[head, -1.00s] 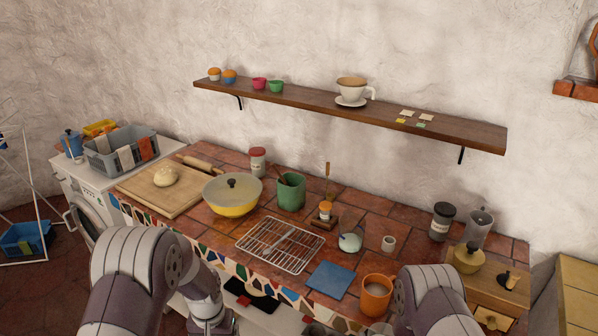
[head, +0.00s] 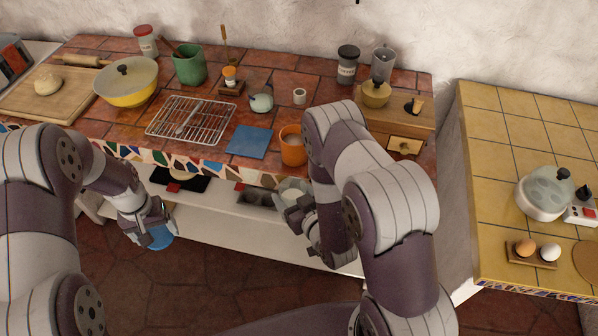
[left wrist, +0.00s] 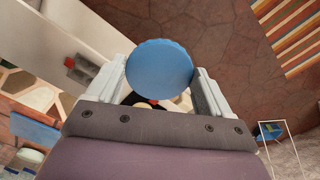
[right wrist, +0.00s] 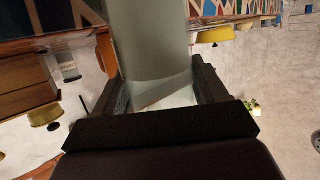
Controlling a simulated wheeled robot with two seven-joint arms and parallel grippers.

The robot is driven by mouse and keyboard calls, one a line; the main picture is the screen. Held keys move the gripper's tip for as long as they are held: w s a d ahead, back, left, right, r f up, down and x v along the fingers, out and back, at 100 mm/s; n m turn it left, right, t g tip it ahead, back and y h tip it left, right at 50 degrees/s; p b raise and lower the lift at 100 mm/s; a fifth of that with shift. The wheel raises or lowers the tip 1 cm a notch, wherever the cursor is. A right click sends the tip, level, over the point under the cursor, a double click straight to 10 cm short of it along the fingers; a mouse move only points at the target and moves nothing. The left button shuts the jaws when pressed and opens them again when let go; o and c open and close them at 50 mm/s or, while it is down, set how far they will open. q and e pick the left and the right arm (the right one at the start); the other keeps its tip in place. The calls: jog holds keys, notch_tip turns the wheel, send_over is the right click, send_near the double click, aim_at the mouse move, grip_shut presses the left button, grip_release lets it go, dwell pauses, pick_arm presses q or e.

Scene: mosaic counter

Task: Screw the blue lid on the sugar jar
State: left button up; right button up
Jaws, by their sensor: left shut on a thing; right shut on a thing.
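The round blue lid (left wrist: 159,68) is between the fingers of my left gripper (left wrist: 163,88), seen flat-on in the left wrist view. In the head view the lid (head: 160,238) sits at the tip of my left gripper (head: 153,226), in front of the counter. My right gripper (head: 297,208) is shut on the clear sugar jar (head: 293,188), which has white contents and is held in front of the counter. In the right wrist view the jar (right wrist: 150,45) fills the space between the fingers. Jar and lid are well apart; the jar's rim is unclear.
The tiled counter (head: 95,43) lies behind the grippers. On it are an orange mug (head: 293,150), a blue square (head: 250,141), a wire rack (head: 190,120) and a small pale pot (head: 261,101). An open shelf (head: 225,220) is below. The floor (head: 215,270) between the arms is free.

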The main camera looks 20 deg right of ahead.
jog(key=s+a+n+g+y, duration=0.1)
jog(key=a+n+g+y, duration=0.2)
jog(key=a+n+y, duration=0.3)
jog(key=a, duration=0.5)
jog(key=shift+s+y, duration=0.15)
jog(key=shift+y, duration=0.25)
pick_arm(q)
jog(key=s+d+r+n, duration=0.1)
jog(key=d+r, duration=0.5)
jog(key=d, duration=0.5)
jog(key=s+d+r+n, duration=0.1)
jog(key=d+r, duration=0.5)
jog(key=d, duration=0.6)
jog(key=shift+r, duration=0.35)
pick_arm(e)
jog(key=shift+r, duration=0.1)
pick_arm(q)
jog(key=shift+s+f, duration=0.1)
jog(key=shift+f, duration=0.05)
jog(key=shift+f, duration=1.9)
